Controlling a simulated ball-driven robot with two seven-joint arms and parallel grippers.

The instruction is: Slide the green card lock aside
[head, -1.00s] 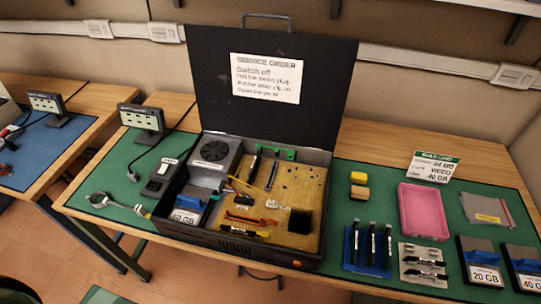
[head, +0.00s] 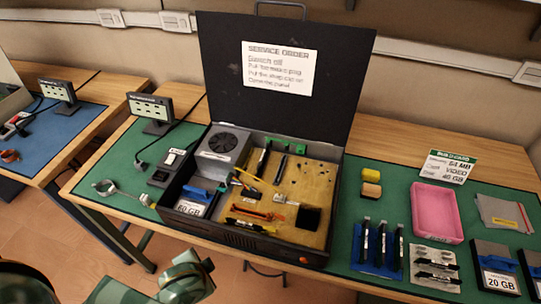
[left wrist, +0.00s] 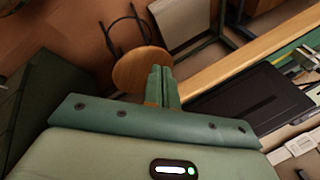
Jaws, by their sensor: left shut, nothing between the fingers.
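The green card lock (head: 285,146) shows as small green pieces at the back wall of the open black computer case (head: 330,200), behind dark upright cards (head: 264,158). At this size I cannot tell its exact position. My left gripper (left wrist: 161,80) is shut and empty in the left wrist view, over the floor and wooden stool, apart from the case. Green parts of my left arm (head: 185,278) show at the bottom left of the head view, well away from the lock. My right gripper is not in view.
The raised lid (head: 225,75) stands behind the case. A power strip (head: 152,107), switch box (head: 165,168) and ring-shaped tool (head: 107,188) are left of it. A pink tray (head: 437,213), memory sticks (head: 366,240) and drives (head: 495,265) lie to the right.

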